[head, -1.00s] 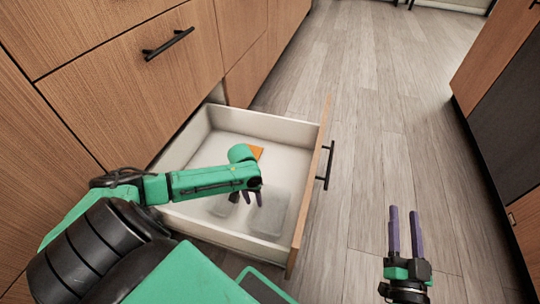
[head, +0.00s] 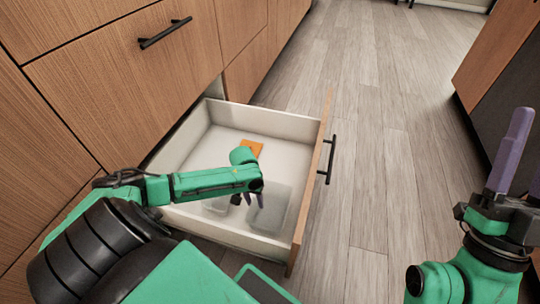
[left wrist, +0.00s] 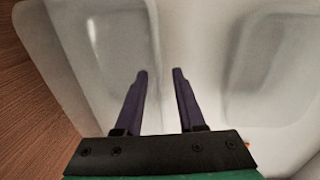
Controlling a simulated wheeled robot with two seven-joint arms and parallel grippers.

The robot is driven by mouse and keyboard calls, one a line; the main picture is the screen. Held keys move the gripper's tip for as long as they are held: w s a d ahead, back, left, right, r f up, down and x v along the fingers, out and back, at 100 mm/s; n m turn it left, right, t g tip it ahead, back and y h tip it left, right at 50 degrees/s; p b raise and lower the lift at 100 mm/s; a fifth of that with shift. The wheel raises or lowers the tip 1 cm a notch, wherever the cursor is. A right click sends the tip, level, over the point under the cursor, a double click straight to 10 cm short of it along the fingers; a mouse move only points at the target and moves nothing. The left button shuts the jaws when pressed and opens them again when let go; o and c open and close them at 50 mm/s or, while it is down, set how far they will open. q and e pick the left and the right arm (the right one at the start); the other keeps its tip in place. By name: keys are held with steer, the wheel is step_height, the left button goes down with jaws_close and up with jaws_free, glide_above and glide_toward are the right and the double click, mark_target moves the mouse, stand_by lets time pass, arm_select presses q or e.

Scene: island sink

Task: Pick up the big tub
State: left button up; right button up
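Two clear tubs lie in the open drawer. The larger-looking one is on the right (head: 276,210), beside the drawer front, and the other is on the left (head: 215,206). My left gripper (head: 254,201) points down into the drawer at the larger tub's left edge. In the left wrist view my left fingers (left wrist: 159,72) are apart, with one tub's rim (left wrist: 155,30) showing between them. The other tub (left wrist: 268,75) is to their right. Contact cannot be told. My right gripper (head: 511,150) is raised at the right; its fingers overlap, so its opening is unclear.
The white drawer (head: 272,125) stands open, with its wooden front (head: 312,190) and black handle (head: 329,160) on the right. An orange item (head: 252,148) lies at its back. Wooden cabinets (head: 110,90) stand at left. The floor (head: 370,130) beyond is clear.

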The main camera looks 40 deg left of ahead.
arm_select(q)
steer(key=shift+f, duration=0.1)
jaws_close()
stand_by(1.5)
